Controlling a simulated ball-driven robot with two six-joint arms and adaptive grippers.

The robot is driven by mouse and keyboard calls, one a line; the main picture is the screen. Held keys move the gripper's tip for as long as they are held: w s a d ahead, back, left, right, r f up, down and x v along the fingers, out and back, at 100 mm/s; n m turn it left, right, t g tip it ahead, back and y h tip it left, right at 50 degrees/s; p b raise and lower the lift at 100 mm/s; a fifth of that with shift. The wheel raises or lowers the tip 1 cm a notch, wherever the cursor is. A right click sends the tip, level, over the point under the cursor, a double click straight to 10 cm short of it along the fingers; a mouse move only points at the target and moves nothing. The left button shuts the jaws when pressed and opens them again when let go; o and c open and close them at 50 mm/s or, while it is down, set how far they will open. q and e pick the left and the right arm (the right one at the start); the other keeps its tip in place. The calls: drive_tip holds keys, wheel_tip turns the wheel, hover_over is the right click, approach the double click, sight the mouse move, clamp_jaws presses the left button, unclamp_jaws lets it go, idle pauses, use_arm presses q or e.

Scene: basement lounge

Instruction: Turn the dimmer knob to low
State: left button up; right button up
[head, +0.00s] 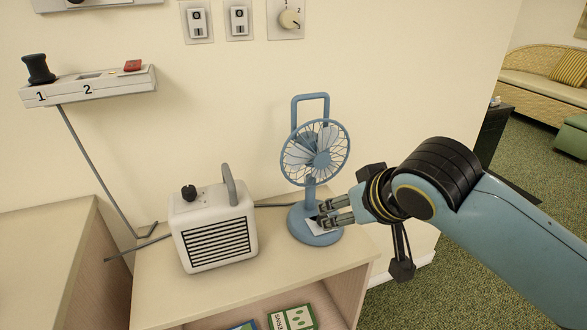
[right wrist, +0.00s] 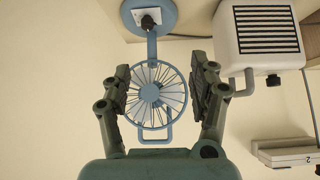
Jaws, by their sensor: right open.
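A cream rotary knob (head: 289,19) sits on a wall plate (head: 273,33) at the top of the head view, with the marks 1, 2 and 3 around it. It is the only wall knob with a numbered scale here; no label naming it a dimmer is legible. Its exact pointing direction is too small to tell. My right gripper (head: 322,213) is open and empty, in front of the blue fan's base, well below the wall plate. It also shows in the right wrist view (right wrist: 163,78), its fingers spread on either side of the fan cage in the picture. My left gripper is out of view.
The blue fan (head: 321,160) and a white heater (head: 215,232) with a black knob stand on a wooden cabinet (head: 155,290). Two wall switches (head: 197,22) (head: 239,20) are left of the knob.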

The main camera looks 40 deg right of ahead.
drive_tip(key=w+d+r+m+t, duration=0.4)
drive_tip(key=w+r+t, duration=0.1)
drive_tip(key=w+r, duration=0.7)
drive_tip(key=m+t, duration=0.3)
drive_tip(key=t, duration=0.2)
approach(291, 21)
drive_tip(key=w, duration=0.3)
drive_tip(key=w+p, duration=0.1)
drive_tip(key=w, duration=0.2)
drive_tip(key=w+d+p, duration=0.1)
drive_tip(key=w, duration=0.2)
drive_tip(key=shift+w+d, duration=0.1)
drive_tip(key=c, duration=1.1)
